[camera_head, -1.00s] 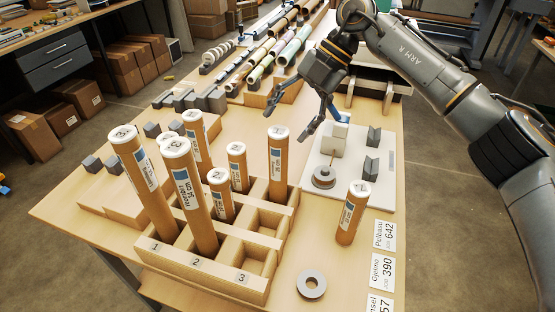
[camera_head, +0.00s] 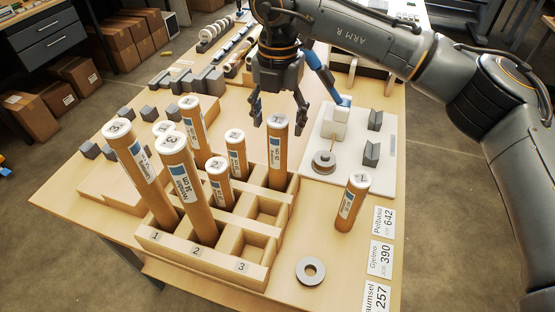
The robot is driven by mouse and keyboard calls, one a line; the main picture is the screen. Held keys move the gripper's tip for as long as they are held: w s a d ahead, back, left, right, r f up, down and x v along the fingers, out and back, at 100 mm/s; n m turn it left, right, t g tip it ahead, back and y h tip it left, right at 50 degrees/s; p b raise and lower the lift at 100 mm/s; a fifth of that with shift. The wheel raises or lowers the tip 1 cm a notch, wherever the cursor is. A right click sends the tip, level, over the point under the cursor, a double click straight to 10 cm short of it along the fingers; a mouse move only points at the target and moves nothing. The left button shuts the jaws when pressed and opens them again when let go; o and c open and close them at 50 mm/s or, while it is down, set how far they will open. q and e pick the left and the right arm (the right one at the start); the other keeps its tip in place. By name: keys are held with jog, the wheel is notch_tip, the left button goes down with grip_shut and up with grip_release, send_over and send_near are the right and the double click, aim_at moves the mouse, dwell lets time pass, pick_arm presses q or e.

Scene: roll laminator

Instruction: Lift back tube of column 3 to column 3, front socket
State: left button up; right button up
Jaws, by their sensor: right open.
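The wooden rack (camera_head: 208,268) has columns marked 1, 2 and 3 at its front. The back tube of column 3 (camera_head: 276,155), brown with a white cap and a label, stands upright in its socket. The front socket of column 3 (camera_head: 248,252) is empty, and so is the socket between them. My right gripper (camera_head: 279,124) is open and points down. Its fingers show on either side of the back tube's cap; I cannot tell whether they are level with it or behind. Nothing is held. My left gripper is not in view.
Several tubes stand in columns 1 and 2, with tall ones (camera_head: 180,180) close by on the left. A loose tube (camera_head: 351,205) stands on the table at right. A grey ring (camera_head: 310,270) lies near the front. A white board (camera_head: 350,150) with grey blocks is behind.

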aim_at(278, 136)
jog(key=f+p, duration=0.2)
jog(key=f, duration=0.2)
jog(key=shift+w+f, duration=0.2)
jog(key=shift+f, duration=0.3)
grip_shut()
